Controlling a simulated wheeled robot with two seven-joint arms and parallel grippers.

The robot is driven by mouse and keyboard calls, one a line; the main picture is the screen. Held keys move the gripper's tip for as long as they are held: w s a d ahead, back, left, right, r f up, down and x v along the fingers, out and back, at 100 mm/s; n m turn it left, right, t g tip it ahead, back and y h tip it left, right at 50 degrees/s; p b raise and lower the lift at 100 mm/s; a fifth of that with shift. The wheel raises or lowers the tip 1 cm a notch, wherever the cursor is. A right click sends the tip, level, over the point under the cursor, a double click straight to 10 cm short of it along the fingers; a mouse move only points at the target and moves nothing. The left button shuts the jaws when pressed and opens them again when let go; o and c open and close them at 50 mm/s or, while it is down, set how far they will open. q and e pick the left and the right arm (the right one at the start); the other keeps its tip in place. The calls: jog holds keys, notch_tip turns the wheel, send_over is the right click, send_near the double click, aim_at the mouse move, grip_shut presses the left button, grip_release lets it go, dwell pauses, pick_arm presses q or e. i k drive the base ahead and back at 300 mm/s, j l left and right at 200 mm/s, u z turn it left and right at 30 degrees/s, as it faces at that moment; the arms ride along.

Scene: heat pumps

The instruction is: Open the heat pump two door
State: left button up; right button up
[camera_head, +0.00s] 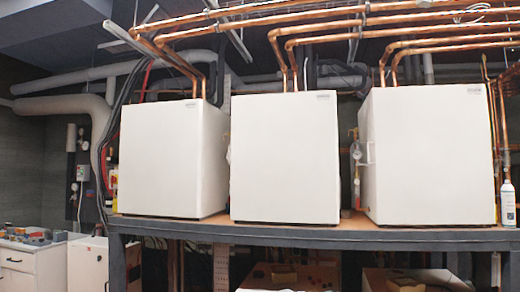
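Three white box-shaped heat pumps stand side by side on a raised shelf in the head view. They are the left one (160,158), the middle one (284,158) and the right one (428,155). Each has a plain front face, and a small dark label shows at the upper right of the middle and right ones. All three fronts look closed. No number marks which one is heat pump two. Neither of my grippers is in view.
The heat pumps rest on a dark-framed shelf (300,238) with a brown top. Copper pipes (330,22) run above them. A spray can (508,203) stands at the shelf's right end. A white drawer cabinet (30,265) stands at lower left. Boxes sit under the shelf.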

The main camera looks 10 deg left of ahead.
aim_at(284, 165)
jog(key=i+j, duration=0.15)
jog(key=i, duration=0.75)
jog(key=i+j+u, duration=0.1)
jog(key=i, duration=0.8)
jog(key=i+j, duration=0.2)
jog(key=i, duration=0.75)
